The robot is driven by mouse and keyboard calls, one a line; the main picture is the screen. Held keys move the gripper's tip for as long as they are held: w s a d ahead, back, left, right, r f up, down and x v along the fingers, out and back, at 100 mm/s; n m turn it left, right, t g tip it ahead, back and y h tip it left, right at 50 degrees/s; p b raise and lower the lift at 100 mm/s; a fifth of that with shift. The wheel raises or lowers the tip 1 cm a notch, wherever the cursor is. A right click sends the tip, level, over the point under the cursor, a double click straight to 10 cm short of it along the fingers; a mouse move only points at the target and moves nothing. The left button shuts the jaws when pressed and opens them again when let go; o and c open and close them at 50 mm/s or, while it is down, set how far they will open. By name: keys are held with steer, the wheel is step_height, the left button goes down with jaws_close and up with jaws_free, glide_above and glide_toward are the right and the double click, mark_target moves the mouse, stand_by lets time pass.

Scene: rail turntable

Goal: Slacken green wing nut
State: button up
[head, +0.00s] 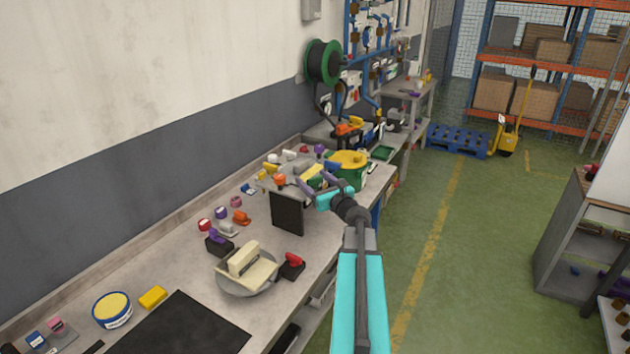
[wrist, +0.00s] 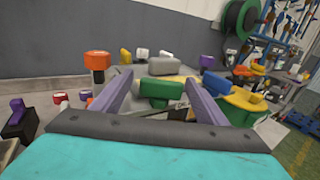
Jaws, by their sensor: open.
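The green wing nut (wrist: 158,90) shows in the wrist view as a blocky green handle on a short stem. It appears between the two purple fingers of my gripper (wrist: 158,77), which are spread apart and empty. I cannot tell how far the nut is beyond the fingertips, and no contact shows. In the head view my gripper (head: 311,182) is over the raised grey fixture on the bench, and the green nut is hard to make out there.
In the wrist view, an orange knob (wrist: 97,64) stands left of the fingers, and a grey block (wrist: 175,66) lies behind the nut. A green and yellow tub (wrist: 243,102) stands close on the right. In the head view, a dark panel (head: 287,213) fronts the fixture.

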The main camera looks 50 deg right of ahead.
steer(key=shift+c, duration=0.4)
steer(key=shift+d, duration=0.1)
steer(key=c, duration=1)
steer(key=shift+d+n+y, duration=0.1)
steer(key=shift+n+y, duration=0.2)
steer(key=shift+y, duration=0.1)
steer(key=shift+f+n+t+y+b, duration=0.1)
steer(key=shift+n+t+y+b, duration=0.3)
steer(key=shift+n+y, duration=1.4)
steer(key=shift+y, duration=1)
steer(key=shift+n+y, duration=0.4)
steer(key=shift+y, duration=0.3)
steer(key=o, duration=1.1)
